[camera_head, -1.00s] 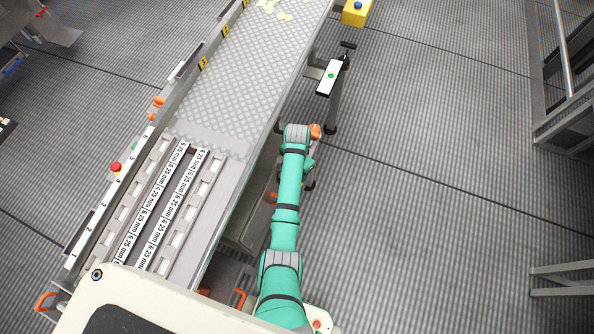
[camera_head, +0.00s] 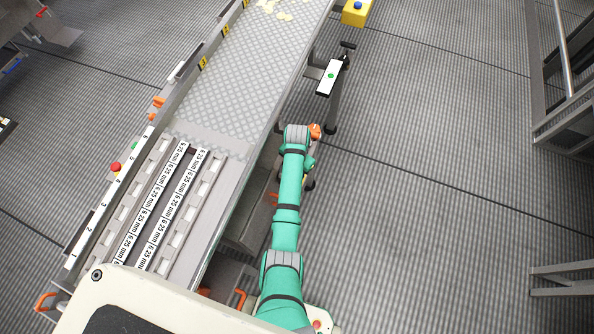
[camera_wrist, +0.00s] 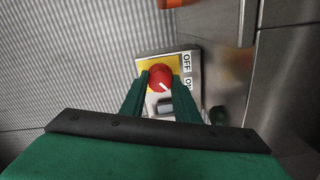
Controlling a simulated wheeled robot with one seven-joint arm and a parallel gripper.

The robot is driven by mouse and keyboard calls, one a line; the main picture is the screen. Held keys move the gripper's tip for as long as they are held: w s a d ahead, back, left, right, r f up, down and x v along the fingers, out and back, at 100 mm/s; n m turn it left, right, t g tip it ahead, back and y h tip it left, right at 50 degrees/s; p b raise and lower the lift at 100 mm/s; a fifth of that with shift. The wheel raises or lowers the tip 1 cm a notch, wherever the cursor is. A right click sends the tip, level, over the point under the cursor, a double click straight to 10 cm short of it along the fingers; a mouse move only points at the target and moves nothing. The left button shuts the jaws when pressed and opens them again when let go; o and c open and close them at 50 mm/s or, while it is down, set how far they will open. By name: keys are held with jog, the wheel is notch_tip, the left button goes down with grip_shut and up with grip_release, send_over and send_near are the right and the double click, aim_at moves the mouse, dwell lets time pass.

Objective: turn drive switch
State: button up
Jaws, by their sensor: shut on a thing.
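The drive switch is a round red knob (camera_wrist: 161,77) with a white pointer line, in the upper middle of the wrist view. It sits on a yellow and grey plate (camera_wrist: 148,62) marked OFF, with a second label partly hidden below. My gripper (camera_wrist: 161,84) has its two green fingers on either side of the knob and is shut on it. The knob's white line points toward the lower right. In the head view my green arm reaches down beside the conveyor, and its fingers and the switch are hidden.
The conveyor (camera_head: 225,95) with its metal side wall runs along the left of my arm. A post with a white panel and green button (camera_head: 331,76) stands beyond the arm. An orange part (camera_wrist: 172,3) is at the wrist view's top.

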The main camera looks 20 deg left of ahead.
jog(key=n, duration=0.6)
jog(key=shift+n, duration=2.3)
jog(key=o, duration=1)
jog(key=shift+o, duration=0.2)
notch_tip(320, 180, up, 11)
jog(key=shift+f, duration=0.2)
